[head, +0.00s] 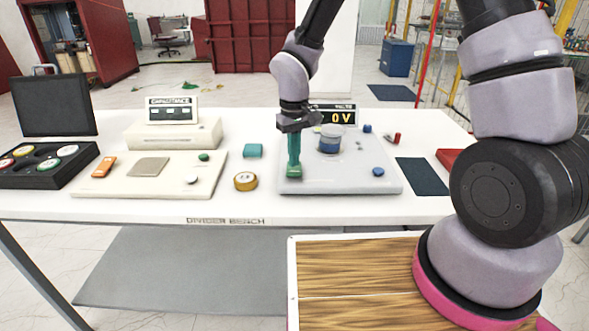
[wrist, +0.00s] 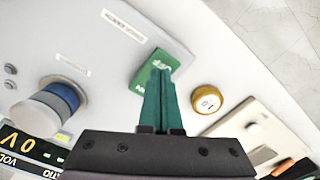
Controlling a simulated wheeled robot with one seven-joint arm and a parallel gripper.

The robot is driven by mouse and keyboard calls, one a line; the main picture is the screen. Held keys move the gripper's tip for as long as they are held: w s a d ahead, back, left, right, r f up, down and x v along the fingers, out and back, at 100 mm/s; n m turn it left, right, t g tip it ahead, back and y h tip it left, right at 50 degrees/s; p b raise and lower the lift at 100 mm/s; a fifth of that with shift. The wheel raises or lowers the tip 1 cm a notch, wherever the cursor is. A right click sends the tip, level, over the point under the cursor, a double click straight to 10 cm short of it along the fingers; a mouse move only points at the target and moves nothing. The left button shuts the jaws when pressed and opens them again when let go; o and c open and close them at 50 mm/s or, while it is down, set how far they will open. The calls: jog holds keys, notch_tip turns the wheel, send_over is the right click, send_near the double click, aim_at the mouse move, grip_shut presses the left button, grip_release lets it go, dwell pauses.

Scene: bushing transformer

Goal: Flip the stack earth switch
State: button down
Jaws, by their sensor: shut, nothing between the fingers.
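A green switch (head: 294,174) sits on the front left part of the light grey panel (head: 345,185) on the bench. In the wrist view the green switch (wrist: 140,82) shows white lettering, with what looks like OFF at one end and ON at the other. My gripper (head: 294,166) points down over it with its teal fingers together and nothing between them. The fingertips (wrist: 160,72) overlap the switch in the wrist view and hide part of it. I cannot tell whether they touch it.
On the panel stand a grey and blue cylinder (head: 330,140) and a blue knob (head: 378,171). A display (head: 340,116) reading 0 V is behind. A cream board (head: 130,185) is farther left.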

aim_at(294, 171)
jog(key=shift+f, duration=1)
dwell(0.3)
jog(key=shift+r, duration=3.5)
